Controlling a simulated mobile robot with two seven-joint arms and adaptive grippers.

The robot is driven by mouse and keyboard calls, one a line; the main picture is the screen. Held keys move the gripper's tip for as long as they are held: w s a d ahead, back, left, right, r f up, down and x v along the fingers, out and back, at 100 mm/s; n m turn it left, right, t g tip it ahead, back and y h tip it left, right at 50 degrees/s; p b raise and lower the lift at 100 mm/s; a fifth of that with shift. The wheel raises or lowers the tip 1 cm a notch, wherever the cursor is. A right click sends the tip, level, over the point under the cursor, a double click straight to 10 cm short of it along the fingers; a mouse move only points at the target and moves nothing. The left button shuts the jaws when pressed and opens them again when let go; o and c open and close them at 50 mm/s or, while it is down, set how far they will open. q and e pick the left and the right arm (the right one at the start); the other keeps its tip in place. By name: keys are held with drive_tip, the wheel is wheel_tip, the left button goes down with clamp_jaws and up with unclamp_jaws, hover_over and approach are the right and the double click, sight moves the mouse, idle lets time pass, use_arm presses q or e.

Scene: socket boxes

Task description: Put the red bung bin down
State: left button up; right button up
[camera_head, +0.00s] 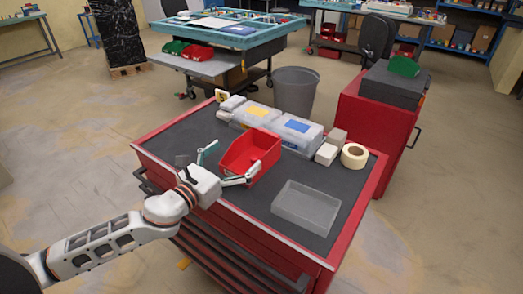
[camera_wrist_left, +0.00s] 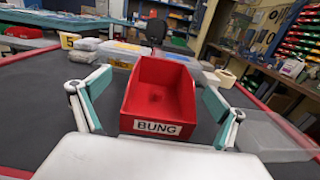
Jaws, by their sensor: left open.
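The red bung bin (camera_head: 262,148) stands upright on the dark top of the red tool cabinet (camera_head: 225,122), near the middle. In the left wrist view the bin (camera_wrist_left: 157,108) shows its open top, an empty-looking inside and a white label (camera_wrist_left: 158,128) reading "BUNG". My left gripper (camera_head: 237,155) is open, with one finger on each side of the bin's near end. In the left wrist view both green-padded fingers stand apart from the bin's walls, with small gaps. My right gripper is not in view.
Behind the bin stand clear-lidded boxes with a yellow label (camera_head: 257,110) and a blue label (camera_head: 298,126). A tape roll (camera_head: 354,156) and small pale boxes are at the right. A translucent grey tray (camera_head: 306,207) lies at the front right. The cabinet top left of the bin is mostly clear.

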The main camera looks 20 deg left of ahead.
use_arm(q)
drive_tip(key=shift+w+d+r, duration=0.15)
drive_tip(key=shift+w+d, duration=0.1)
drive_tip(key=shift+w, duration=0.4)
drive_tip(key=x, duration=0.4)
drive_tip(key=f+x, duration=0.1)
drive_tip(key=x, duration=0.1)
drive_tip(key=shift+s+d, duration=0.15)
drive_tip(key=shift+d, duration=0.15)
drive_tip(key=c, duration=1.3)
drive_tip(key=shift+r+p, duration=0.15)
drive_tip(key=shift+p, duration=0.15)
drive_tip(key=shift+c, duration=0.3)
